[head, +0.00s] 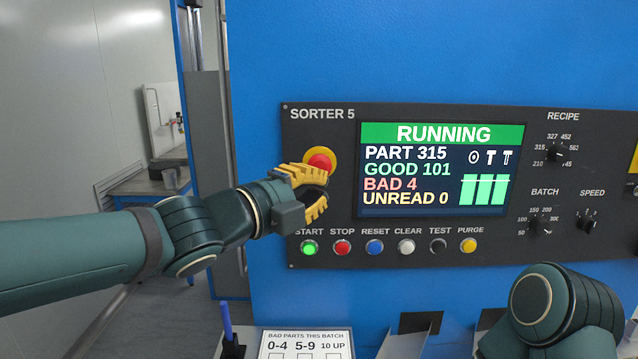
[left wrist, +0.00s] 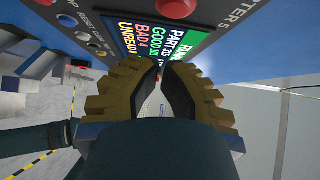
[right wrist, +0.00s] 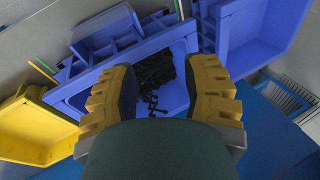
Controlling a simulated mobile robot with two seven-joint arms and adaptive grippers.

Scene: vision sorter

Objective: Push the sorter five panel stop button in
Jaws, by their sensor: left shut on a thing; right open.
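The black Sorter 5 panel (head: 318,256) stands on the blue machine. Its small red stop button (head: 342,247), labelled STOP, sits in the bottom row between the lit green start button (head: 309,247) and the blue reset button (head: 374,247). A red mushroom button (head: 320,159) on a yellow ring is at the upper left. My left gripper (head: 318,192) is just below the mushroom button and above the row, apart from the stop button. Its fingers (left wrist: 163,80) are drawn close; what they hold I cannot make out. My right gripper (right wrist: 160,82) is open, over a blue bin.
The screen (head: 440,212) reads RUNNING. Knobs (head: 541,225) are at the right. In the right wrist view are a blue bin (right wrist: 180,108) with dark small parts and a yellow bin (right wrist: 35,130).

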